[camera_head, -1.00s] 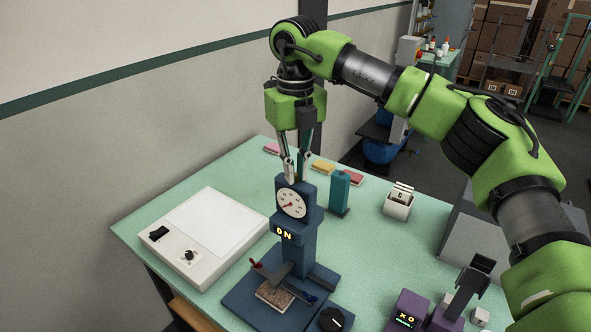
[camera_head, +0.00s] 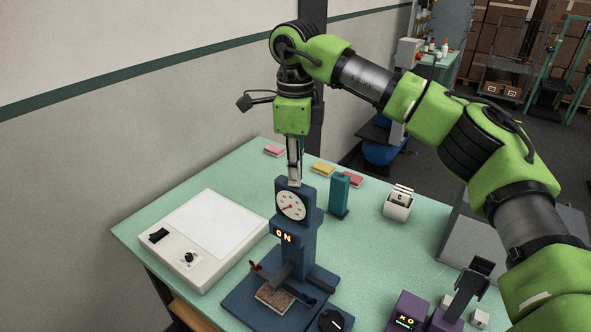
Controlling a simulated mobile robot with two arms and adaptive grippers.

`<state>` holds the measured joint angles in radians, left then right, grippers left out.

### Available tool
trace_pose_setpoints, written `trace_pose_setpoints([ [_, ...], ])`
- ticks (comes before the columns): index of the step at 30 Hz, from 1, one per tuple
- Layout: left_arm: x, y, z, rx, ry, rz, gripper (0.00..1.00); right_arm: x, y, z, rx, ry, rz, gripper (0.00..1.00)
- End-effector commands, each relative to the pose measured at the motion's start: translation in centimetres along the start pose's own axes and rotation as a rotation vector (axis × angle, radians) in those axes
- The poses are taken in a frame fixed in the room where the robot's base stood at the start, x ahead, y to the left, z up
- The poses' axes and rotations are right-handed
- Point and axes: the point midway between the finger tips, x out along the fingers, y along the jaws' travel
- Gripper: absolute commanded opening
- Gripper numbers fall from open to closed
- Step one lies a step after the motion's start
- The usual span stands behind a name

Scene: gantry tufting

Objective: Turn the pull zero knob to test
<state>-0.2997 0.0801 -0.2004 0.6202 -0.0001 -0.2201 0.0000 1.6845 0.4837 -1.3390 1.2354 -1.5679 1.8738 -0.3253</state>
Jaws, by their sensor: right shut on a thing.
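The dial's red needle points down to the left. My right gripper (camera_head: 295,181) points straight down at the top of the tester's column, its fingers seen nearly edge-on. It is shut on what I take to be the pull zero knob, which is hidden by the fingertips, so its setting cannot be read. My left gripper is out of view.
A white light panel (camera_head: 215,228) with a switch and knob lies left. A teal block (camera_head: 340,195) stands close right of the column. A black knob (camera_head: 333,320) sits at the front. A white card holder (camera_head: 398,204) and purple device (camera_head: 409,310) are farther right.

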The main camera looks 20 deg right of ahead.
Motion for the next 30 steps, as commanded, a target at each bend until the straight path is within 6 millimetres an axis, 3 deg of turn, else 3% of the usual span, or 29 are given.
trace_pose_setpoints([
  [12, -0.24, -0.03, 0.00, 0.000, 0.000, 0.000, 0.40, -0.28, -0.12, 0.08, -0.191, -0.006, -0.005, 0.00],
  [29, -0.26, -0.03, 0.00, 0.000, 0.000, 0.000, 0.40, -0.31, -0.13, 0.08, -0.217, -0.006, -0.006, 0.00],
  [30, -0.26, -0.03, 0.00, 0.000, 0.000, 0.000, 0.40, -0.31, -0.13, 0.08, -0.217, -0.006, -0.006, 0.18],
])
